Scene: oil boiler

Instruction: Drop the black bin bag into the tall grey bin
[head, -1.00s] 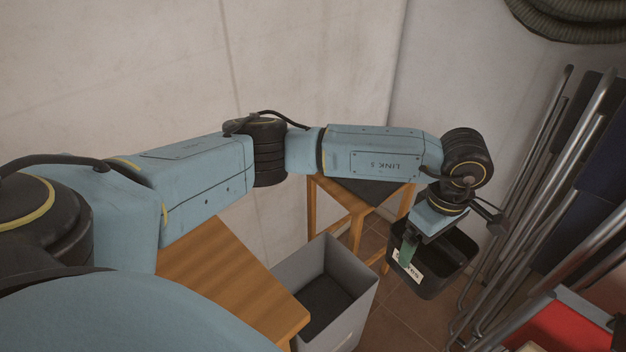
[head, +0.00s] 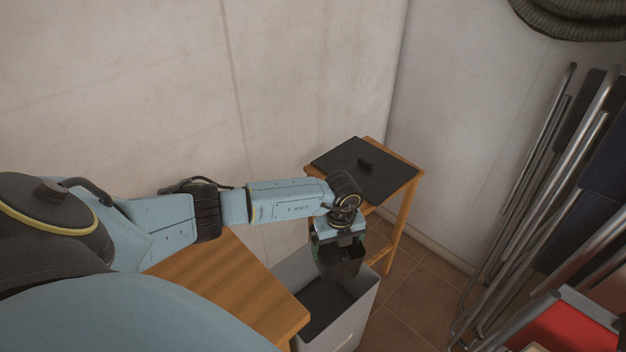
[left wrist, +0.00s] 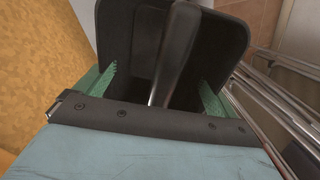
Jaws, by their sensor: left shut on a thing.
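The bin is open, with a dark inside. I cannot make out a separate black bin bag. My right gripper is not in view.
A wooden table (head: 225,285) stands left of the bin. A small wooden stand (head: 398,225) with a black lid-like panel (head: 350,170) is behind it. Metal folding frames (head: 530,190) and a red box (head: 560,325) are at the right. Tiled floor (head: 420,290) is clear between.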

